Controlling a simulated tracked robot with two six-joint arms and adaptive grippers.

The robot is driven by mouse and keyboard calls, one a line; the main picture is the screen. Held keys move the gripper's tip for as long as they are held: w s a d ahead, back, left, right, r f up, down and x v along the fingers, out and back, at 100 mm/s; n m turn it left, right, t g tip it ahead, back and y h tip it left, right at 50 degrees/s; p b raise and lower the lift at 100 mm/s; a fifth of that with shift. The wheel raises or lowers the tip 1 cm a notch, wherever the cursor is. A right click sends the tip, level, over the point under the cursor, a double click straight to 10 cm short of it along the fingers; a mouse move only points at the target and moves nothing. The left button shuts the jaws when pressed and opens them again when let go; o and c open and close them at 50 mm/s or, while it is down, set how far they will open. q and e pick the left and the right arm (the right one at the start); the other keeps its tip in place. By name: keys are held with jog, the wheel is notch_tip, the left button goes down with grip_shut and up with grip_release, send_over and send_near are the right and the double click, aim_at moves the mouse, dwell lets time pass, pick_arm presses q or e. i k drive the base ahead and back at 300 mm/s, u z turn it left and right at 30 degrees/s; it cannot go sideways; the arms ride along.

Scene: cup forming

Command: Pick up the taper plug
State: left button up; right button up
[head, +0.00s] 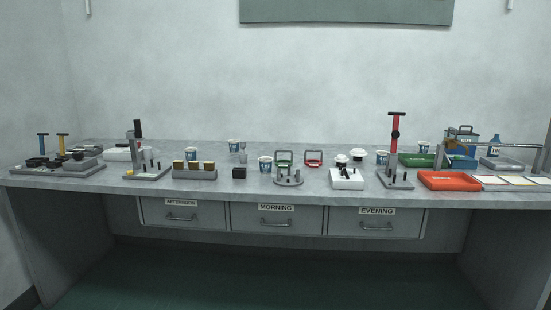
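No piece is clear enough at this size for me to name it as the taper plug. Small dark pegs stand in a white block (347,180) right of the bench's middle. A small black block (239,173) sits left of the middle. A grey stand with short pegs (289,180) is between them. More small dark pieces lie on a grey tray (62,170) at the far left. Neither of my grippers is in view.
The long grey bench (215,196) carries blue-and-white cups (265,163), a red-handled press (395,150), a black-handled press (138,152), an orange tray (449,181) and a green tray (416,160). Labelled drawers (277,219) below are shut. The front edge is mostly clear.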

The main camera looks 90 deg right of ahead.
aim_at(243, 156)
jog(key=k, duration=2.05)
jog(key=u, duration=1.9)
jog(key=i, duration=0.1)
jog(key=z, duration=3.75)
jog(key=i, duration=0.25)
jog(key=z, duration=1.15)
jog(key=i, duration=0.85)
jog(key=u, duration=0.55)
jog(key=i, duration=0.5)
jog(key=z, duration=0.05)
